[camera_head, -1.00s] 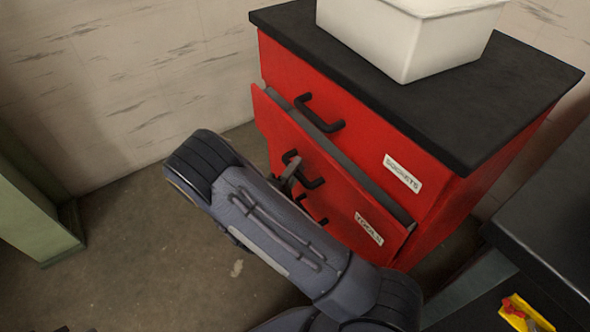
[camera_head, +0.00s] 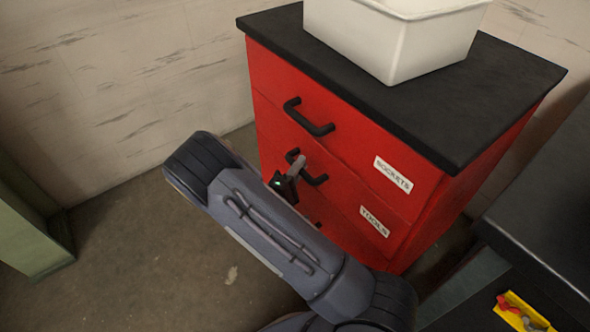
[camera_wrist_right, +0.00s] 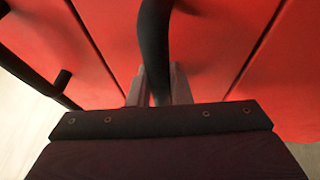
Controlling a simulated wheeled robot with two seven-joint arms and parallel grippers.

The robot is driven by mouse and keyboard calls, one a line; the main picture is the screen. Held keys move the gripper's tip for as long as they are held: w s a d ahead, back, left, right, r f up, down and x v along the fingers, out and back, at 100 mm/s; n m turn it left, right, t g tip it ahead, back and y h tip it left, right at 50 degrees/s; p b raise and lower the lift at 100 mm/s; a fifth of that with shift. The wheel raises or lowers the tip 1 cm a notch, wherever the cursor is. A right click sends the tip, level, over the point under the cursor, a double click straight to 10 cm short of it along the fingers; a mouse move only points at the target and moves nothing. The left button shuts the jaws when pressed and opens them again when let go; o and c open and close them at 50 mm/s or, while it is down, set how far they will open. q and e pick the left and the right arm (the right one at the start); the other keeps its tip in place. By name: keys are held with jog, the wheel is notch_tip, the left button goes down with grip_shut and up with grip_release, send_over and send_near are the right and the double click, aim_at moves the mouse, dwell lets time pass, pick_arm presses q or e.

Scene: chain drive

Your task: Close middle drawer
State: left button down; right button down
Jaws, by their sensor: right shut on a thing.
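The red cabinet (camera_head: 436,225) has a middle drawer (camera_head: 345,199) labelled TOOLS, whose front now looks flush with the drawer above. Its black bar handle (camera_head: 317,179) is partly covered by my right gripper (camera_head: 296,168). The right wrist view also shows the gripper (camera_wrist_right: 156,85), with its fingers shut on the dark middle handle (camera_wrist_right: 154,45). My right arm crosses in front of the lower part of the cabinet. My left gripper is not in view.
The top drawer (camera_head: 345,150), labelled SOCKETS, is shut. A white bin (camera_head: 400,45) stands on the black cabinet top (camera_head: 440,110). A dark workbench (camera_head: 545,205) is at the right, with a yellow tray (camera_head: 520,315) below. Open floor lies at the left.

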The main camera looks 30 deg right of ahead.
jog(key=c, duration=1.3)
grip_release()
jog(key=shift+d, duration=0.2)
jog(key=p+v, duration=0.1)
jog(key=v, duration=0.7)
jog(key=shift+w, duration=0.1)
jog(key=shift+d, duration=0.1)
